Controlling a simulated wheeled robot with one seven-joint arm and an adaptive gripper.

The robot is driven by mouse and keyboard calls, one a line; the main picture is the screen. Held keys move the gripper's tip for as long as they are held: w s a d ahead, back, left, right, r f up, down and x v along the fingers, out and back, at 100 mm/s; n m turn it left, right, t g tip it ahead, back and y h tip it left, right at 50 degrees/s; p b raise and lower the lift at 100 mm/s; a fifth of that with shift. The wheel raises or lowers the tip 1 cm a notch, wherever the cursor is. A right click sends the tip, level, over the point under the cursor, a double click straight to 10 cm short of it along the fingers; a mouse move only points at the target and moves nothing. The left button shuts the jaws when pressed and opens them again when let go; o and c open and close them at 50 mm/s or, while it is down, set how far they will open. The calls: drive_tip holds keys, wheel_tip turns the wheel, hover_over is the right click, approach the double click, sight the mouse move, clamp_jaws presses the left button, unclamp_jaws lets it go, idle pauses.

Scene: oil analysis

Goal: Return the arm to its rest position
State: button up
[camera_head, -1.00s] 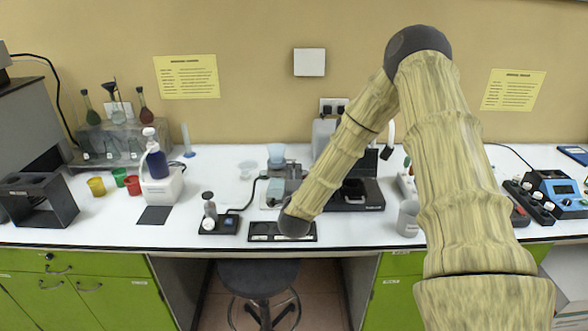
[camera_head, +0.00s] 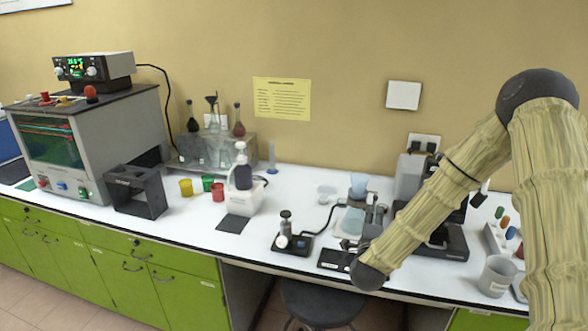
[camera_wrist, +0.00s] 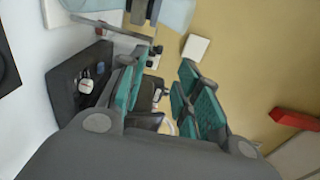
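My arm (camera_head: 455,200) reaches in from the right in the head view, bent at a dark upper joint, with a dark lower joint over the front of the bench. My gripper (camera_wrist: 163,75) shows in the wrist view with its two teal-padded fingers apart and nothing held between them. In the head view the gripper is mostly hidden beyond the lower joint, among the glassware and instruments.
The white bench (camera_head: 190,230) carries a spray bottle (camera_head: 241,168), a red cup (camera_head: 218,192), a black stand (camera_head: 137,192) and a small bottle on a black base (camera_head: 292,245). A grey mug (camera_head: 497,275) stands near my arm. A stool (camera_head: 320,300) is below the front edge.

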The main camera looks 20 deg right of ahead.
drive_tip(key=s+a+f+n+y, duration=0.1)
drive_tip(key=a+f+n, duration=0.1)
drive_tip(key=f, duration=0.2)
drive_tip(key=s+a+f+n+g+y, duration=0.1)
drive_tip(key=a+f+n+y, duration=0.1)
drive_tip(key=a+f, duration=0.1)
drive_tip(key=s+a+f+n+y, duration=0.1)
drive_tip(key=s+a+f+n, duration=0.1)
drive_tip(key=f, duration=0.3)
drive_tip(key=shift+a+n+g+y, duration=0.3)
drive_tip(key=shift+a+n, duration=0.1)
drive_tip(key=shift+a, duration=0.1)
drive_tip(key=s+a+f+n+g+y, duration=0.45)
drive_tip(key=s+a+f+n, duration=0.3)
drive_tip(key=s+f, duration=0.45)
drive_tip(key=s+a+f+n+g+b, duration=0.1)
drive_tip(key=s+a+f+n+g, duration=0.1)
drive_tip(key=s, duration=0.7)
drive_tip(key=s+a+f+n+g+b, duration=0.1)
drive_tip(key=s+a+f+n+g, duration=0.1)
drive_tip(key=s+f+n+g, duration=0.2)
drive_tip(key=s+a+f+n+g, duration=0.2)
drive_tip(key=s+f, duration=0.6)
drive_tip(key=s, duration=0.6)
drive_tip(key=shift+s+n+g+b, duration=0.4)
drive_tip(key=shift+n+g, duration=0.15)
drive_tip(key=shift+n, duration=0.3)
